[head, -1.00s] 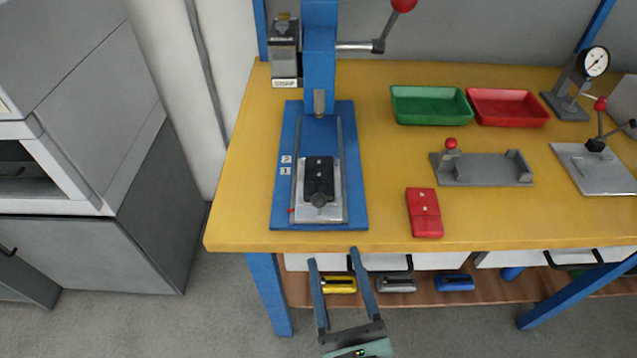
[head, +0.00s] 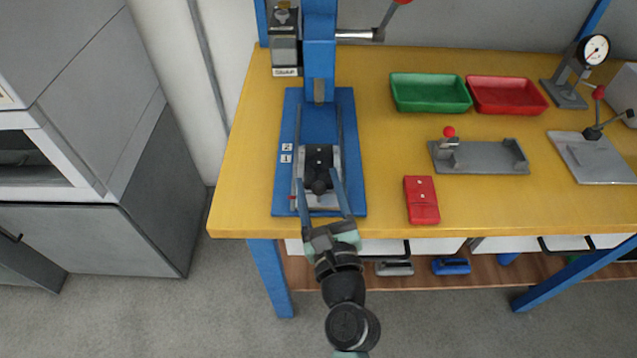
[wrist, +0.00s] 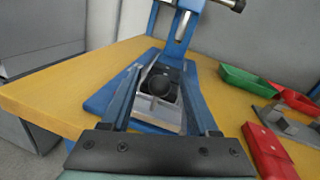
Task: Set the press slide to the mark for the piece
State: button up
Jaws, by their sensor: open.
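The blue press (head: 319,65) stands at the back left of the bench, its base plate (head: 350,120) reaching toward the front edge. Its silver slide (head: 331,198) sits near the front of the rails, carrying a black piece (head: 319,155) with a dark round knob (head: 319,187) in front. Labels 2 and 1 (head: 286,153) are on the base left of the rails; a small red pointer (head: 292,197) is nearer the front than both. My gripper (head: 317,177) is open, its fingers either side of the knob, seemingly without touching. The wrist view shows the knob (wrist: 160,84) between the fingers.
A red piece (head: 421,200) lies right of the press. A grey fixture (head: 485,158), a green tray (head: 430,93), a red tray (head: 507,95) and a dial gauge (head: 593,50) stand farther right. Bare bench lies between press and red piece.

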jog(key=shift+w, duration=0.1)
grip_shut()
dwell(1.4)
